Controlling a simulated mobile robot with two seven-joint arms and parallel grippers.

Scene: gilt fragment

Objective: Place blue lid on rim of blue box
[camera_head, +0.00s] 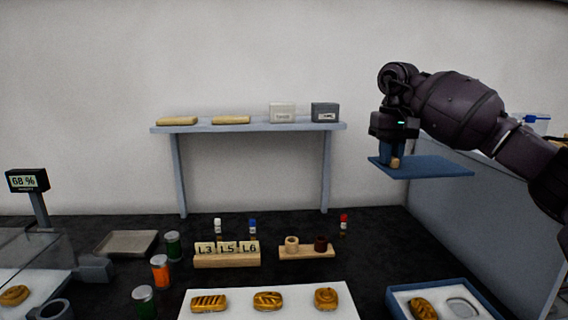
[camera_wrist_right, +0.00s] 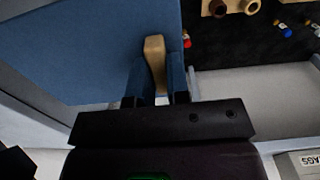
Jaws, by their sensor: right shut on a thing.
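The blue lid (camera_head: 432,167) is a flat plate held in the air at the right of the head view, roughly level. My right gripper (camera_head: 391,160) is shut on the lid's tan handle at its left part. In the right wrist view the handle (camera_wrist_right: 154,62) sits between the blue fingers of my right gripper (camera_wrist_right: 156,80), with the lid (camera_wrist_right: 75,50) beyond. The blue box (camera_head: 397,301) is at the bottom right of the counter, open, with a bread roll (camera_head: 423,308) and a pale oval thing (camera_head: 463,307) inside. My left gripper does not show.
A white board (camera_head: 270,312) with several bread rolls lies left of the box. Wooden blocks (camera_head: 227,260), a small two-cup rack (camera_head: 307,252) and coloured jars (camera_head: 160,270) stand behind and left. A raised shelf (camera_head: 250,127) holds boxes. A grey panel (camera_head: 470,230) borders the counter's right side.

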